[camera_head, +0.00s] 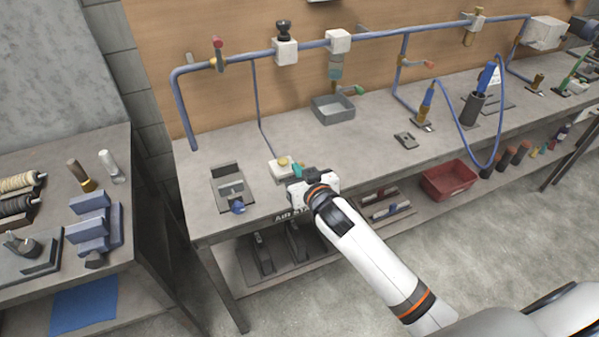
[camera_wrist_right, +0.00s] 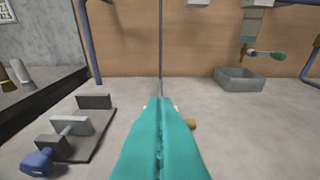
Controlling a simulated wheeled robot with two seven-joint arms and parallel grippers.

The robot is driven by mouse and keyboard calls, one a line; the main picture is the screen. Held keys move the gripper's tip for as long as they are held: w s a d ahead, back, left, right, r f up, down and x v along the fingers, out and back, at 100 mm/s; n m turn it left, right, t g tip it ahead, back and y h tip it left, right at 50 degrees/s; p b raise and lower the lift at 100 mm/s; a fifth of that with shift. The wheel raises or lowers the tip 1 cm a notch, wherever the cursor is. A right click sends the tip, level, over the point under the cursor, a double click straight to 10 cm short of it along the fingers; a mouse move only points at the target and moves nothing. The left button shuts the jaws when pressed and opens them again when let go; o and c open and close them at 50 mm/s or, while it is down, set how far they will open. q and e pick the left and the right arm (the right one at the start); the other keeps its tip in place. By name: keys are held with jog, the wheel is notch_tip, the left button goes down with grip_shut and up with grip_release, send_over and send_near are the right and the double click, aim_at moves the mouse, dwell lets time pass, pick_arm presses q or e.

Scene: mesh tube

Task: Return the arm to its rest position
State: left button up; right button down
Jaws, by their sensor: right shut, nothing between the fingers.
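My right arm (camera_head: 375,255) reaches from the lower right to the front edge of the workbench (camera_head: 375,155). My right gripper (camera_head: 296,170) is over the bench, beside a small white block with a yellowish knob (camera_head: 282,164). In the right wrist view its teal fingers (camera_wrist_right: 160,105) are pressed together with nothing between them. They cover most of the white block, and only a tan bit (camera_wrist_right: 191,124) shows beside them. I cannot tell whether the fingertips touch the block. My left gripper is not in view.
A clamp on a dark plate (camera_head: 233,187) stands left of the gripper. A grey tray (camera_head: 333,110) sits behind it, under blue piping (camera_head: 375,37). A red bin (camera_head: 448,181) is on the lower shelf. A side table (camera_head: 40,270) stands at the left, across a gap.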

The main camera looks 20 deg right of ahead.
jog(key=shift+s+r, duration=0.1)
jog(key=shift+s, duration=0.05)
jog(key=shift+s, duration=0.1)
dwell(0.3)
